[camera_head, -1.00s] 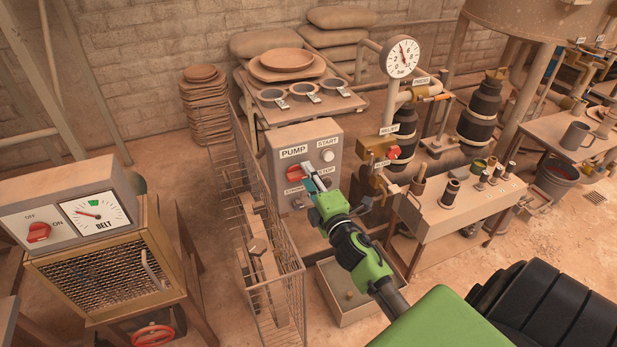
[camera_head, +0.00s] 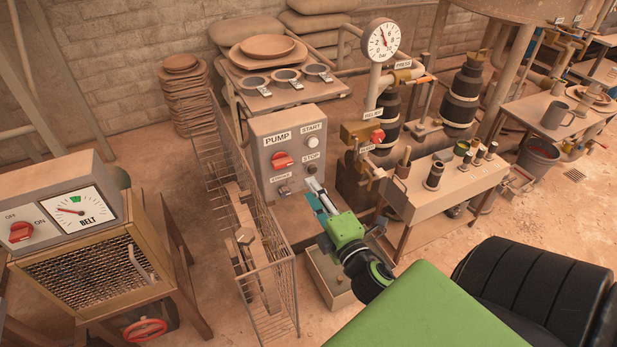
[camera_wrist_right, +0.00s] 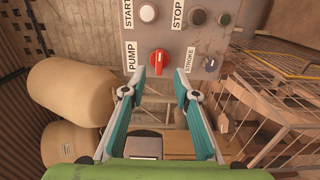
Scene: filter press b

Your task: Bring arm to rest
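My right arm reaches in from the lower right, and its green gripper (camera_head: 318,196) is just in front of and below the grey pump control box (camera_head: 258,130). The red pump knob (camera_head: 283,160) on the box is clear of the fingers. In the right wrist view, the two teal fingers (camera_wrist_right: 158,76) stand apart with nothing between them. The red knob (camera_wrist_right: 160,62) shows beyond the fingertips there, with the box (camera_wrist_right: 205,46) behind it. My left gripper is in neither view.
A wire-mesh fence (camera_head: 265,285) runs left of the gripper. A low tray (camera_head: 330,280) lies below it. A bench (camera_head: 455,190) with several dark cylinders stands to the right, with pipes and a pressure gauge (camera_head: 383,40) behind. The belt control box (camera_head: 60,205) is at left.

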